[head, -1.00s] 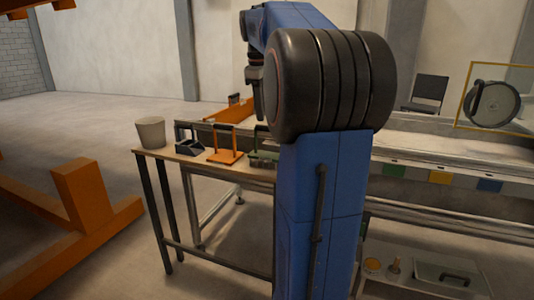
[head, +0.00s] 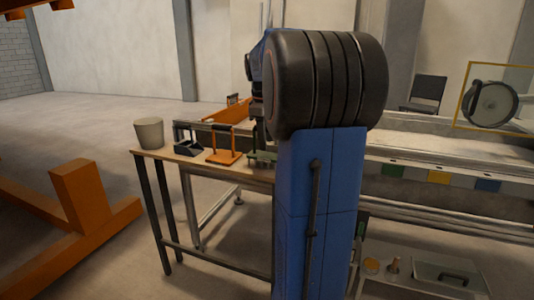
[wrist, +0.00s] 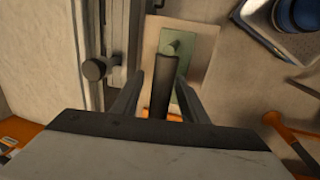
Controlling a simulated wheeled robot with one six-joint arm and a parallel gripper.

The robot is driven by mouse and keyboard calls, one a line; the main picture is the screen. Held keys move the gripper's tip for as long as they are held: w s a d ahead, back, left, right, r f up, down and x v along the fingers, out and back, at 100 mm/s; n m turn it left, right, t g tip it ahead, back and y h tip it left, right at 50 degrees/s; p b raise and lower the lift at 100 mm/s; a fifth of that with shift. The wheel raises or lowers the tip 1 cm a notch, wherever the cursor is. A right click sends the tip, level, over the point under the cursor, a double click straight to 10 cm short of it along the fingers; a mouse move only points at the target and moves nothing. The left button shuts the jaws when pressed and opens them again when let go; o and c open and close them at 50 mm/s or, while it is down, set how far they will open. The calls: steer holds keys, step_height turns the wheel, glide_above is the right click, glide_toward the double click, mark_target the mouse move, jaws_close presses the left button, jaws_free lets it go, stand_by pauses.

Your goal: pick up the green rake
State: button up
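The green rake (head: 262,157) stands on the wooden side table (head: 243,172), at the right of the row of tools, partly hidden by my arm. In the wrist view its flat green part (wrist: 186,77) lies below, with its dark handle (wrist: 162,84) pointing up toward me. My gripper (wrist: 156,88) is open, with one finger on each side of the handle and visible gaps between. In the head view my gripper is largely hidden behind my arm, above the rake.
The long sandbed (head: 440,150) runs behind and to the right. An orange frame (head: 82,195) stands at the left.

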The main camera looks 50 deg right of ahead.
steer(key=shift+f, duration=0.15)
jaws_close()
step_height(320, 180, up, 10)
steer(key=shift+r, duration=0.1)
stand_by(0.6)
